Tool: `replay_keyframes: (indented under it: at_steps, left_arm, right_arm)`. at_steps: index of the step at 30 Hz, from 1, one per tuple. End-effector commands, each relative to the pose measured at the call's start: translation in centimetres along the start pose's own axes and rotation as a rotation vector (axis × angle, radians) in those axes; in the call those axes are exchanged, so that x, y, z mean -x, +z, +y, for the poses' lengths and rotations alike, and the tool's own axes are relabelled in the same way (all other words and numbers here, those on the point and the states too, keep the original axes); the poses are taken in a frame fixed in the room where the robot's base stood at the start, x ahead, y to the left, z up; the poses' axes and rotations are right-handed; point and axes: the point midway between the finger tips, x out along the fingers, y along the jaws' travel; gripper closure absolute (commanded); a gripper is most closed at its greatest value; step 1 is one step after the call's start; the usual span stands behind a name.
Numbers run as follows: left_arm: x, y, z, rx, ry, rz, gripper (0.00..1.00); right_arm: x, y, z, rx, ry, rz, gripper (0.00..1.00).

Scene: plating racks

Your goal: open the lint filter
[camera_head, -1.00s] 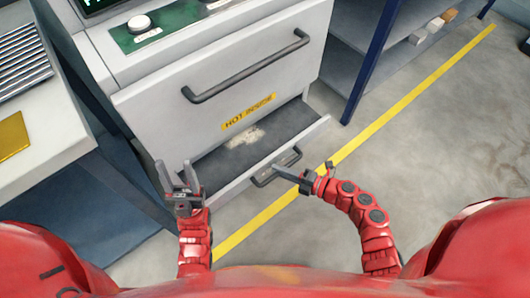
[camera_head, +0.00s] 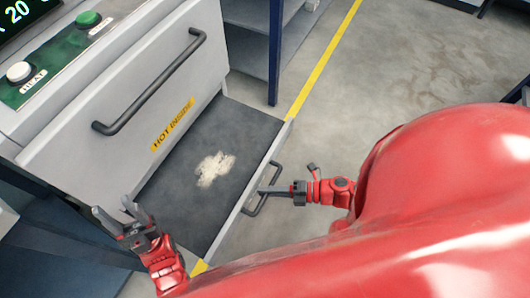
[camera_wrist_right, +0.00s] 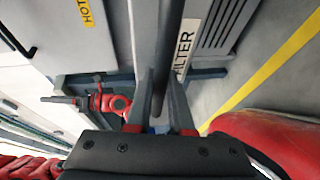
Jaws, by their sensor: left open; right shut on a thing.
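The lint filter drawer (camera_head: 174,188) is pulled out below the machine's large door. Its dark tray floor holds a pale patch of lint (camera_head: 214,168). My right gripper (camera_head: 264,191) is shut on the dark drawer handle (camera_head: 275,172) at the drawer's front. In the right wrist view the handle bar (camera_wrist_right: 171,50) runs up from between the fingers, beside a label reading "FILTER" (camera_wrist_right: 184,45). My left gripper (camera_head: 116,217) is open and empty, near the left side of the drawer.
The machine's upper door (camera_head: 80,150) has its own dark handle (camera_head: 150,85) and a yellow "HOT INSIDE" label (camera_head: 172,124). A control panel (camera_head: 50,55) sits above. A shelf rack (camera_head: 272,45) stands behind. Concrete floor (camera_head: 390,70) with a yellow line (camera_head: 325,55) is clear at right.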

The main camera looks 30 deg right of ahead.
Motion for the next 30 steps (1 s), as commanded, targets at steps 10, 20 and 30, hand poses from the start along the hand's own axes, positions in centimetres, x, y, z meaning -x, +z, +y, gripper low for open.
replay_keyframes:
  at_steps: [10,20,30]
  left_arm:
    - [0.0,0.0,0.0,0.000,0.000,0.000,0.50]
    - [-0.1,0.0,0.0,0.000,0.000,0.000,0.50]
    - [-0.8,-0.1,0.0,0.000,0.000,0.000,0.50]
  right_arm:
    - [0.0,0.1,0.0,0.000,-0.001,-0.002,0.50]
    - [0.6,0.1,0.0,-0.001,-0.002,-0.002,0.50]
    - [8.1,0.3,0.0,0.000,-0.005,-0.009,0.50]
